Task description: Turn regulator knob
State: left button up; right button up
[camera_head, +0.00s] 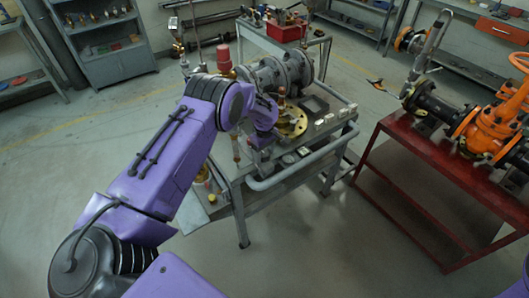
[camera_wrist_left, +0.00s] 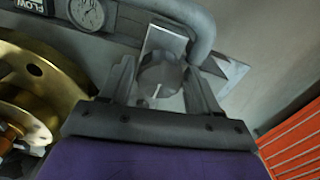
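The regulator knob (camera_wrist_left: 160,82) is a round grey knob with a white pointer line, in front of a pale metal plate in the left wrist view. My left gripper (camera_wrist_left: 161,88) has one finger on each side of the knob. The fingers are apart, with narrow gaps seeming to show beside the knob; firm contact cannot be made out. In the head view my purple left arm reaches to the front of the grey workbench (camera_head: 262,184), and its wrist hides the knob. My right gripper is out of view.
A brass flange (camera_wrist_left: 42,75) lies close left of the fingers, with a dial gauge (camera_wrist_left: 87,14) above it. A grey pipe (camera_wrist_left: 203,30) curves just beyond the knob. A red table (camera_head: 440,175) with orange valves stands right, across clear floor.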

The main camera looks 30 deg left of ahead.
pick_arm(q)
jog(key=c, duration=0.6)
jog(key=shift+m, duration=0.4)
jog(key=m+b, duration=0.1)
jog(key=m, duration=0.1)
jog(key=shift+f+m+b, duration=0.1)
jog(key=shift+m+b, duration=0.2)
jog(key=shift+b, duration=0.1)
jog(key=m+b, duration=0.1)
jog(key=m, duration=0.4)
jog(key=shift+m+b, duration=0.3)
jog(key=shift+b, duration=0.05)
jog(key=m+b, duration=0.1)
jog(key=m, duration=0.8)
jog(key=shift+m+b, duration=0.4)
jog(key=shift+m, duration=1.6)
jog(key=shift+a, duration=0.1)
